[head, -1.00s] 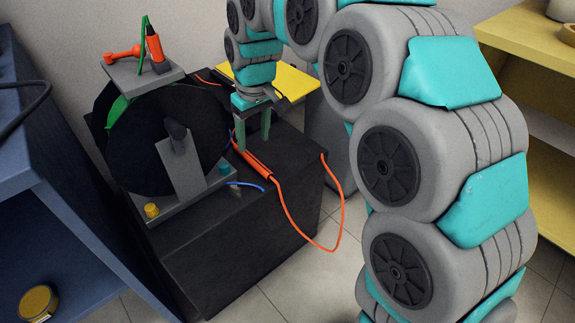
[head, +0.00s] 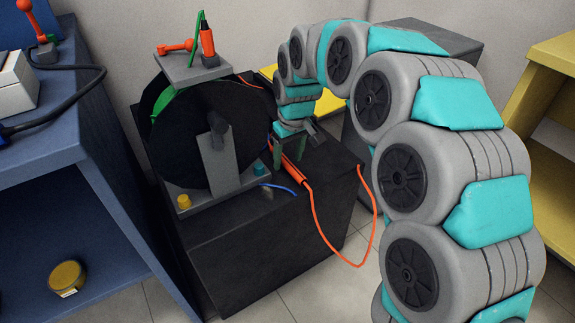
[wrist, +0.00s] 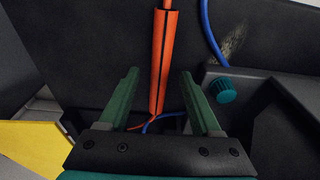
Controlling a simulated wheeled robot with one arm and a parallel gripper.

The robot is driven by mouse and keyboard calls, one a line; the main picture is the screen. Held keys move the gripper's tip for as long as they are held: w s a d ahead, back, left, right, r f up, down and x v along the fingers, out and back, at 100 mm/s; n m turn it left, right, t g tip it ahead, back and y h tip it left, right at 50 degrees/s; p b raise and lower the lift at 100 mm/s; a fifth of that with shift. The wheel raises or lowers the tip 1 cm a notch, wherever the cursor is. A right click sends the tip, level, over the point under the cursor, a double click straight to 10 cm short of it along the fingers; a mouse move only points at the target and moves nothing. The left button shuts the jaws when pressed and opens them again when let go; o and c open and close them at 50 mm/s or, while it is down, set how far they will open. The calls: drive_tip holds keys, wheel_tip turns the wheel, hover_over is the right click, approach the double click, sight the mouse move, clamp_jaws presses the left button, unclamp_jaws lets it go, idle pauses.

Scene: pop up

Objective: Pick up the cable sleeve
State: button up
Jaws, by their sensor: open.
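The cable sleeve (head: 294,172) is an orange split tube around an orange cable, on top of the black box. In the wrist view the sleeve (wrist: 163,60) runs upright in the picture, with a dark slit along it. My gripper (head: 289,152) is over the far end of the sleeve. In the wrist view its two green fingers are spread open (wrist: 160,75), one on each side of the sleeve's near end. Nothing is held. I cannot tell how far the fingertips are above the box top.
A black reel (head: 185,140) on a grey stand is left of the sleeve, with a teal knob (wrist: 223,90) close to my right finger. A blue cable (wrist: 210,30) lies nearby. A blue shelf (head: 95,150) stands left, a yellow shelf (head: 550,130) right.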

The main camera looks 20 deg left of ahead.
drive_tip(key=shift+w+a+f, duration=0.1)
drive_tip(key=shift+f, duration=0.4)
drive_tip(key=shift+c, duration=0.3)
clamp_jaws()
